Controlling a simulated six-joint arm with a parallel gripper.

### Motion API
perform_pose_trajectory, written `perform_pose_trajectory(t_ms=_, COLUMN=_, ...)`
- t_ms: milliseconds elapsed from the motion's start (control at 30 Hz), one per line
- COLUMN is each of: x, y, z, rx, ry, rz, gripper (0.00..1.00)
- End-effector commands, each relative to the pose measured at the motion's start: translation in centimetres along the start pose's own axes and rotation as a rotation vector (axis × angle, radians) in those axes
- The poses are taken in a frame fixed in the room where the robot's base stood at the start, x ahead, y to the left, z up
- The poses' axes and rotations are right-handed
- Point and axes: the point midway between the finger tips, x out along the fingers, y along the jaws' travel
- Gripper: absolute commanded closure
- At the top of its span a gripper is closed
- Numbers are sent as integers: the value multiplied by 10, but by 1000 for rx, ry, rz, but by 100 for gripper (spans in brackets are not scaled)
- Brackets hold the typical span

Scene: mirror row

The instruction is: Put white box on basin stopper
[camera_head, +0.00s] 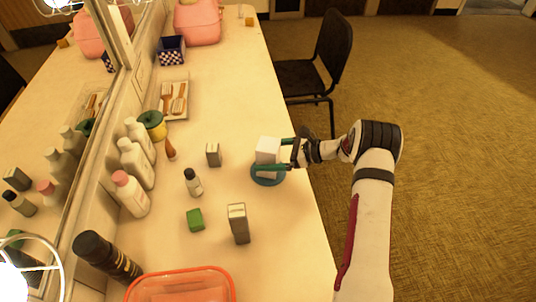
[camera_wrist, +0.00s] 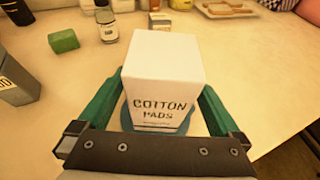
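The white box (camera_head: 267,150), printed "COTTON PADS" in the wrist view (camera_wrist: 160,95), stands upright over the blue round basin stopper (camera_head: 268,180) near the table's right edge. It appears to rest on the stopper, though its underside is hidden. The stopper's blue rim also shows around the box's base in the wrist view (camera_wrist: 126,118). My gripper (camera_head: 282,154) reaches in from the right, its green fingers on either side of the box. In the wrist view, gaps show between the fingers and the box's lower sides, so my gripper looks open around it.
A small grey box (camera_head: 213,155), a dark-capped bottle (camera_head: 193,183), a green block (camera_head: 195,219) and a tall grey box (camera_head: 239,224) stand to the left. Several bottles line the mirror. An orange-rimmed container (camera_head: 182,288) is at the front. A black chair (camera_head: 318,68) stands beside the table.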

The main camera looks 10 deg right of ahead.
Motion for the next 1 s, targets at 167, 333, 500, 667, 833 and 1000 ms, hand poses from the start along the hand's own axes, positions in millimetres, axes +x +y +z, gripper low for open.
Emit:
perform_pose_trajectory(t_ms=167, x=-6, y=0, z=2, rx=1, ry=0, rz=-2, gripper=0)
perform_pose_trajectory(t_ms=333, x=-50, y=-1, z=2, rx=1, ry=0, rz=-6, gripper=0)
perform_pose_trajectory(t_ms=500, x=-95, y=0, z=2, rx=1, ry=0, rz=-4, gripper=0)
perform_pose_trajectory(t_ms=667, x=-118, y=0, z=2, rx=-1, ry=0, rz=-1, gripper=0)
perform_pose_trajectory(t_ms=833, x=-121, y=2, z=6, rx=-8, ry=5, rz=7, gripper=0)
perform_pose_trajectory(t_ms=1000, x=-110, y=56, z=76, rx=-207, ry=156, rz=170, gripper=0)
